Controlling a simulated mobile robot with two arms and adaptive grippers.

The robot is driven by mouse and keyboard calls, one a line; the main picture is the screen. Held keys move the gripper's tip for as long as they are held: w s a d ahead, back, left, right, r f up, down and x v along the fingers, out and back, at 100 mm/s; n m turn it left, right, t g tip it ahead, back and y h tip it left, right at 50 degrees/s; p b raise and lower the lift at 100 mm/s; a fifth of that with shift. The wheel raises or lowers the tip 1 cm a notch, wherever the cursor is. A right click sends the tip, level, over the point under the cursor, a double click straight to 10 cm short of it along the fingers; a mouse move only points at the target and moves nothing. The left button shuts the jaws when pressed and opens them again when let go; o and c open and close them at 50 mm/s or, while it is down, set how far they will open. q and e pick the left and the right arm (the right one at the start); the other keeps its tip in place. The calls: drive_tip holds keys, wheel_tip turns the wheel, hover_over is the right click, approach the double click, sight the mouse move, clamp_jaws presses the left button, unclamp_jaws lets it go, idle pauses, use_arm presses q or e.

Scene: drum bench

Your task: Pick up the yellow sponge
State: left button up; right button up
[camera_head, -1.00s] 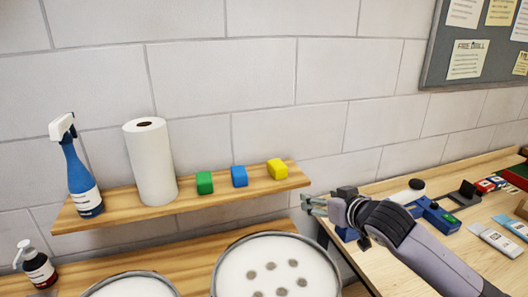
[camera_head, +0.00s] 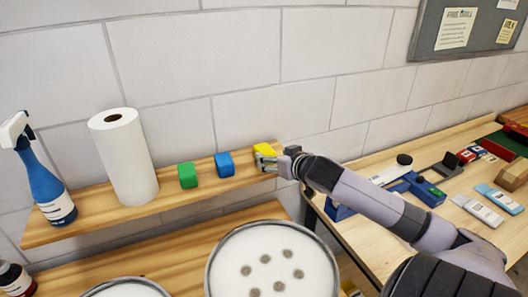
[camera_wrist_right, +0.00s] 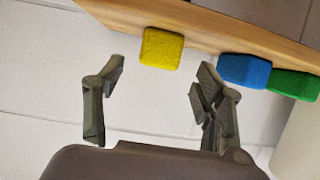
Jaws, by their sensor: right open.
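The yellow sponge (camera_head: 264,150) lies near the right end of the wooden shelf, partly hidden by my right gripper (camera_head: 266,161) in the head view. In the right wrist view the sponge (camera_wrist_right: 162,48) sits beyond the open fingers of my right gripper (camera_wrist_right: 160,85), roughly in line with the gap between them. Nothing is between the fingers, and the sponge appears apart from them. My left gripper is in neither view.
The shelf (camera_head: 95,219) also holds a blue sponge (camera_head: 224,163), a green sponge (camera_head: 188,175), a paper towel roll (camera_head: 125,160) and a blue spray bottle (camera_head: 42,178). White drums (camera_head: 240,250) stand below. A workbench (camera_head: 440,135) with tools is at right.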

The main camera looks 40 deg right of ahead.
sight(264, 152)
drive_tip(key=shift+w+d, duration=0.15)
drive_tip(key=shift+w, duration=0.4)
drive_tip(key=shift+w+f, duration=0.2)
drive_tip(key=shift+w, duration=0.05)
drive_tip(key=shift+w+f, duration=0.15)
drive_tip(key=shift+w+d+p, duration=0.25)
drive_tip(key=shift+w+p, duration=0.15)
drive_tip(key=shift+p, duration=0.25)
drive_tip(key=p+x, duration=0.1)
drive_tip(key=x, duration=0.1)
drive_tip(key=p+x, duration=0.1)
drive_tip(key=x, duration=0.1)
drive_tip(key=shift+r, duration=0.25)
drive_tip(key=shift+w+d+f, duration=0.1)
drive_tip(key=shift+w+f, duration=0.15)
drive_tip(key=shift+w, duration=0.05)
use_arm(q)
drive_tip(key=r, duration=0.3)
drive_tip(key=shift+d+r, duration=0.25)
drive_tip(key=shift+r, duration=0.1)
use_arm(e)
drive_tip(key=shift+s, duration=0.1)
